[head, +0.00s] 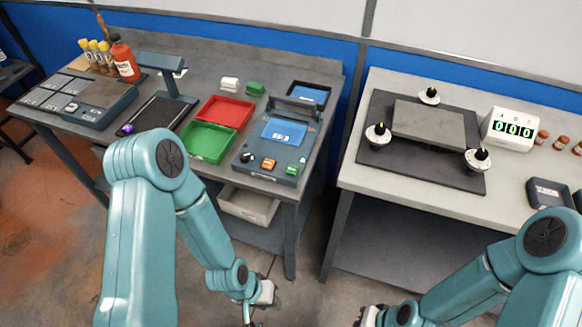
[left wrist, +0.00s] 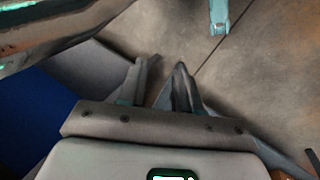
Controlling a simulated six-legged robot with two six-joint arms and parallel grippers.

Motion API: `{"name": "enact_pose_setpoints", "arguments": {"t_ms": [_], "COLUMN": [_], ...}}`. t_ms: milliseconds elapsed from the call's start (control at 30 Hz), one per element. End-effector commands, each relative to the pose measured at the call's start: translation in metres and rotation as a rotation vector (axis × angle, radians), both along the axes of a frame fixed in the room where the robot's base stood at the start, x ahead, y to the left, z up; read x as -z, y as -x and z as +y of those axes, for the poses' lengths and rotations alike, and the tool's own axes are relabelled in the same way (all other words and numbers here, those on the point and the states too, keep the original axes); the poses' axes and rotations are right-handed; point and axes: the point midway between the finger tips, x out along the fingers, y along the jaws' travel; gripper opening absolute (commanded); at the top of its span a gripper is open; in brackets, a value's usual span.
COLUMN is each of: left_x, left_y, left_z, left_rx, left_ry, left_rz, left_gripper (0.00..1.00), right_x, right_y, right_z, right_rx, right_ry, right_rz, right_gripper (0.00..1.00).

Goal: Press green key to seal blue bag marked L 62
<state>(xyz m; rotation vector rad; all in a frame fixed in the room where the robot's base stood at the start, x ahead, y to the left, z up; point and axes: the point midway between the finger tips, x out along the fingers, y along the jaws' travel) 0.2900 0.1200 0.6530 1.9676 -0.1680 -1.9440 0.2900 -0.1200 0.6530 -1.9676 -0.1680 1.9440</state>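A blue bag (head: 284,130) with a white label lies on the dark sealing device (head: 246,173) at the right end of the left bench. The label's marking is too small to read. The green key (head: 292,170) is at the device's front right, beside an orange key (head: 268,164) and a dark knob (head: 248,157). My left gripper (head: 252,316) hangs low in front of the bench, away from the device. In the left wrist view its fingers (left wrist: 160,75) stand apart with nothing between them. My right gripper (head: 362,320) is cut off by the bottom edge.
Red (head: 224,110) and green (head: 208,142) trays lie left of the device. A drawer-like bin (head: 248,207) sits under the bench. The right bench holds a plate with dials (head: 428,122) and a digital display (head: 511,129). A floor gap separates the benches.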

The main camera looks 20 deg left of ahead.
Motion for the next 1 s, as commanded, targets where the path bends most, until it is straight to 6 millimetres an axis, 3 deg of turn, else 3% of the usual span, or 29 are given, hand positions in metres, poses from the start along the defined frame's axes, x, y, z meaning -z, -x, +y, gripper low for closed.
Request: {"name": "enact_pose_setpoints", "arguments": {"t_ms": [33,100,1000], "left_x": [0.0,0.0,0.0], "left_y": [0.0,0.0,0.0], "left_z": [0.0,0.0,0.0], "left_rx": [0.0,0.0,0.0], "left_ry": [0.0,0.0,0.0], "left_rz": [0.0,0.0,0.0], "left_gripper": [0.16,0.0,0.0], "right_x": [0.0,0.0,0.0], "right_y": [0.0,0.0,0.0], "right_z": [0.0,0.0,0.0], "right_rx": [0.0,0.0,0.0], "right_ry": [0.0,0.0,0.0], "right_rz": [0.0,0.0,0.0], "right_gripper": [0.0,0.0,0.0]}}
